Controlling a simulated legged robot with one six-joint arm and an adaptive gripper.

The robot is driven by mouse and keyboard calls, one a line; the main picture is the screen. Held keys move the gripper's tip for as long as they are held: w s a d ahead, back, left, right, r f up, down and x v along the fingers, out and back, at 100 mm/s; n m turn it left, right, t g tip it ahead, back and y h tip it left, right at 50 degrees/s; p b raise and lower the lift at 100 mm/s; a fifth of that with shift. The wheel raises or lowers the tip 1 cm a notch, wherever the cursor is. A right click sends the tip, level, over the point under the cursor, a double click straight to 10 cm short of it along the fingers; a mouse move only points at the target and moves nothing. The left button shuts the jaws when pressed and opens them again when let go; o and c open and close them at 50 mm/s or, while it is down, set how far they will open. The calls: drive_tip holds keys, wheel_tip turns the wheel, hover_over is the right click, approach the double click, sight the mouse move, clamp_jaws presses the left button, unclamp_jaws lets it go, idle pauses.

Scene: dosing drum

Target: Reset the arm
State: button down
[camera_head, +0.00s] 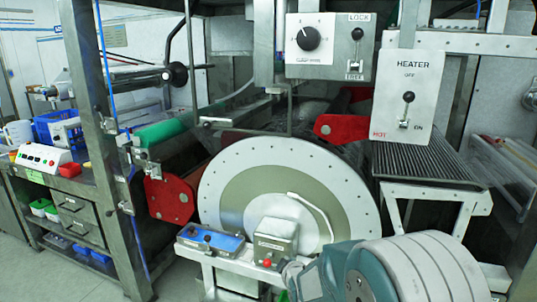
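My arm shows only as thick white and teal links at the lower right, in front of the machine. My gripper is not visible in this view, so I cannot see its fingers or anything in them. The large pale dosing drum (240,179), a round disc with a beige ring and a curved white handle, stands upright behind and to the left of my arm. A grey box with a red button (275,243) and a blue control box (210,239) sit in front of the drum's lower part.
A heater panel (407,95) and a dial-and-lock panel (330,46) hang above. Red brackets (173,199) flank the drum. A steel post (92,120) stands at left, before a bench with a white button box (42,157). Floor (35,270) is clear at lower left.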

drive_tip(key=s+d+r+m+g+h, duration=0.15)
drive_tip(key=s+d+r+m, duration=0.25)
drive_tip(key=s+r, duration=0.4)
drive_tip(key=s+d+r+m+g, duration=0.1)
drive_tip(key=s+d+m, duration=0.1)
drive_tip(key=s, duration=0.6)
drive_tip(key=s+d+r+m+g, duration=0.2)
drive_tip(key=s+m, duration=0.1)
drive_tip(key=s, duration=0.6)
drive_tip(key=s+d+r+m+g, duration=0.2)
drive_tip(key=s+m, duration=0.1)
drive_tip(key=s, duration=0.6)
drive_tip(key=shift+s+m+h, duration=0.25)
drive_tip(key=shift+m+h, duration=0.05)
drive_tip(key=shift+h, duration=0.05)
